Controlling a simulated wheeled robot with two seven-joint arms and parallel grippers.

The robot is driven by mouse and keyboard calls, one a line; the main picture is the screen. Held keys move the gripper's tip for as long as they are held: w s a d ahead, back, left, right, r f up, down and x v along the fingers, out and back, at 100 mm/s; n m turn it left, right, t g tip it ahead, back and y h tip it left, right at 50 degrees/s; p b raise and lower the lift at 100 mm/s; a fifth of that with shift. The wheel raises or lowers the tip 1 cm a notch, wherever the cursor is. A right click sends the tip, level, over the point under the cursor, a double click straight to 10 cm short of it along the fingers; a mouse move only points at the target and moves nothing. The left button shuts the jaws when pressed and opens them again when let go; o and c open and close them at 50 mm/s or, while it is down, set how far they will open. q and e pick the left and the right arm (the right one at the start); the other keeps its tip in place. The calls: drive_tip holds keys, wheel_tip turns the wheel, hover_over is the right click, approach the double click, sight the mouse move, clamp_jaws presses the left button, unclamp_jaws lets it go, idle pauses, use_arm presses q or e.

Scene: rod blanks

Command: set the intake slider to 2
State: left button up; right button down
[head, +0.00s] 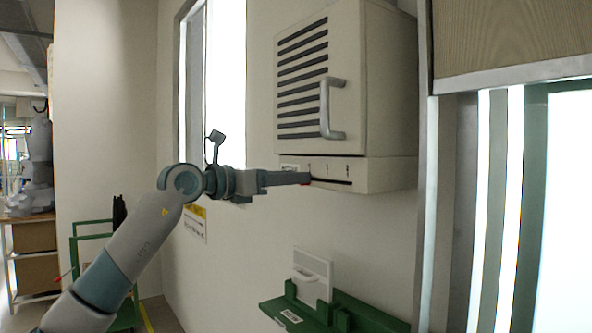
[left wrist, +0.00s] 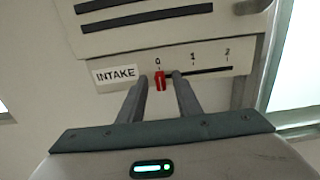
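The intake slider is a red knob (left wrist: 160,81) under the 0 mark, at the left end of a dark slot (left wrist: 215,71) with marks 0, 1 and 2. An INTAKE label (left wrist: 116,75) is left of it. The slot is on the lower panel of a cream wall box (head: 375,174). My left gripper (left wrist: 162,79) has its fingers apart, one on each side of the knob, with gaps visible. In the head view the left gripper (head: 308,179) reaches the slot's left end and mostly hides the knob. My right gripper is in neither view.
The box above has a louvred door (head: 303,85) with a metal handle (head: 327,108) projecting above the slot. A green shelf (head: 335,312) with a white panel (head: 312,268) is below. A metal-framed window (head: 500,200) is at right.

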use_arm(q)
drive_tip(key=shift+w+d, duration=0.4)
drive_tip(key=shift+d, duration=0.15)
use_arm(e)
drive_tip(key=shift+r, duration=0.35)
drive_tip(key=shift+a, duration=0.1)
